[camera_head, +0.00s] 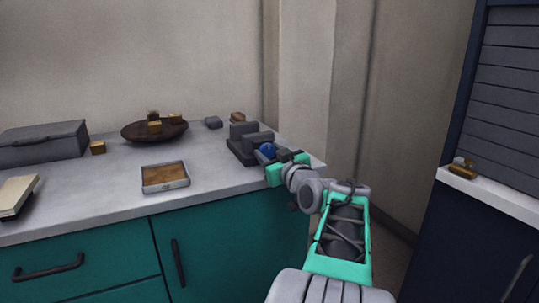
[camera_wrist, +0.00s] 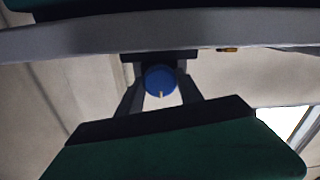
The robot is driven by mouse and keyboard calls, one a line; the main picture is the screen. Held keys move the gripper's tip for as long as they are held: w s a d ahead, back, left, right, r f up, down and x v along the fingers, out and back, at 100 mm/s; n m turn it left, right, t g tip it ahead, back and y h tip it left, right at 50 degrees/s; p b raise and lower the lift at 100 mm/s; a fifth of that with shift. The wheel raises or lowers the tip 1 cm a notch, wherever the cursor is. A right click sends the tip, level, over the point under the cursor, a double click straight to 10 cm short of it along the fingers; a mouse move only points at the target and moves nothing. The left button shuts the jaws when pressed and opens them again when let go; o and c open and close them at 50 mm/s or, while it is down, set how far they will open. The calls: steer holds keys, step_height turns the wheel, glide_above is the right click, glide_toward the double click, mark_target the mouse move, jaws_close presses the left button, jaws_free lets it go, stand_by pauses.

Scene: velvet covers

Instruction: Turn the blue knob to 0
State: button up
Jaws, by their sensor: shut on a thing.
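The blue knob (camera_head: 267,150) is on the front of a dark grey stepped device (camera_head: 246,141) near the right end of the counter. My gripper (camera_head: 281,158) is at the knob, coming from the front right. In the wrist view the round face of the blue knob (camera_wrist: 160,80) sits between my two dark fingers (camera_wrist: 162,98), and they are shut on it. A short pale mark on the knob's face points toward the lower edge of that picture. No numbers or scale are legible, and the device's front is mostly hidden.
A shallow tray (camera_head: 165,177) lies in front of a dark bowl (camera_head: 154,130) with small blocks. A grey case (camera_head: 42,144) and a pale book-like block (camera_head: 15,195) are at the left. A dark blue cabinet (camera_head: 470,242) stands at the right, across a gap.

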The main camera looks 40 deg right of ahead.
steer(key=o, duration=1.4)
steer(key=p+v, duration=0.1)
steer(key=v, duration=0.6)
steer(key=shift+s+a, duration=0.2)
steer(key=shift+s, duration=0.2)
